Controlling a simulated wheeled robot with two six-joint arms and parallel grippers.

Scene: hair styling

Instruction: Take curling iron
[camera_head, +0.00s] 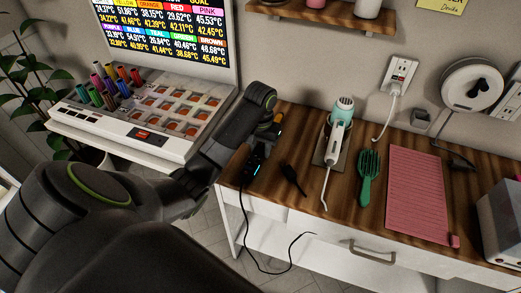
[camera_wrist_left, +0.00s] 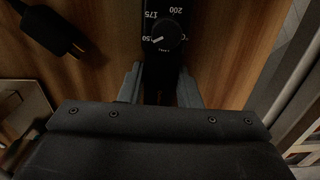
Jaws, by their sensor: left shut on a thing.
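The arm hides much of the iron in the head view. A black cord (camera_head: 247,225) hangs from it past the table's front edge. My right gripper is in neither view.
A black plug (camera_head: 291,178) lies beside the iron, also in the wrist view (camera_wrist_left: 58,28). A teal and white hair dryer (camera_head: 341,115), green brush (camera_head: 369,177) and pink mat (camera_head: 419,190) lie to the right. A colour-sample console (camera_head: 150,115) stands left.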

